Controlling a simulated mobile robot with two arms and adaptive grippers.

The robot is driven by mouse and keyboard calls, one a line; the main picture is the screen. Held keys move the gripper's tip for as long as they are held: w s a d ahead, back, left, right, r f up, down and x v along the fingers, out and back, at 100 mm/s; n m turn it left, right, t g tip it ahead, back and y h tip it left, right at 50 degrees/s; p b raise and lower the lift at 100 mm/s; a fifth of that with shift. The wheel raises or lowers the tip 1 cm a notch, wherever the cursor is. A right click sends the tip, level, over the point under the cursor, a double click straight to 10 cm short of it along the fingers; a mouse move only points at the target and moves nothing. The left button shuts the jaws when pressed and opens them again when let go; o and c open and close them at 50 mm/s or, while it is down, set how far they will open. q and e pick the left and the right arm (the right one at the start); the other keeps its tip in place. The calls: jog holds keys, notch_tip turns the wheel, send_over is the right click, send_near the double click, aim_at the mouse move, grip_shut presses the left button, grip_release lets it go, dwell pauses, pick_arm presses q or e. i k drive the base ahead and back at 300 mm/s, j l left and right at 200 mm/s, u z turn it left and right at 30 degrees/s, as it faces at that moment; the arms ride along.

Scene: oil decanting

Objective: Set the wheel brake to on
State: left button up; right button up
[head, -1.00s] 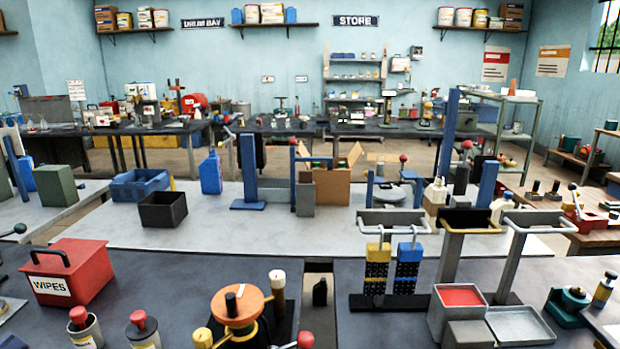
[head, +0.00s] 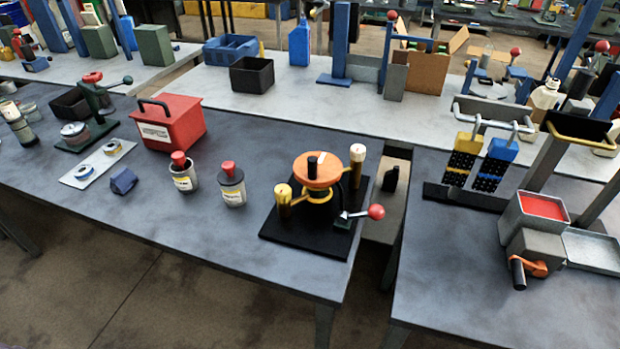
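A device with an orange hand wheel (head: 318,169) stands on a black base plate (head: 285,243) near the front edge of the left bench. The wheel has a black knob on top. Beside it are a yellow post (head: 284,197) and a post with a cream top (head: 357,158). A short lever with a red ball (head: 376,211) sticks out to the right from the front right corner of the base, lying nearly flat. No view shows which brake setting it marks. Neither of my grippers is in view.
Two canisters with red tops (head: 232,182) and a red wipes box (head: 170,122) stand left of the device. A gap separates this bench from the right bench, which holds a grey box with a red top (head: 543,207). The bench front around the device is clear.

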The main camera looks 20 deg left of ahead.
aim_at(376, 212)
jog(key=k+l, duration=0.4)
jog(key=l, duration=0.15)
jog(key=k+l, duration=0.35)
jog(key=l, duration=0.15)
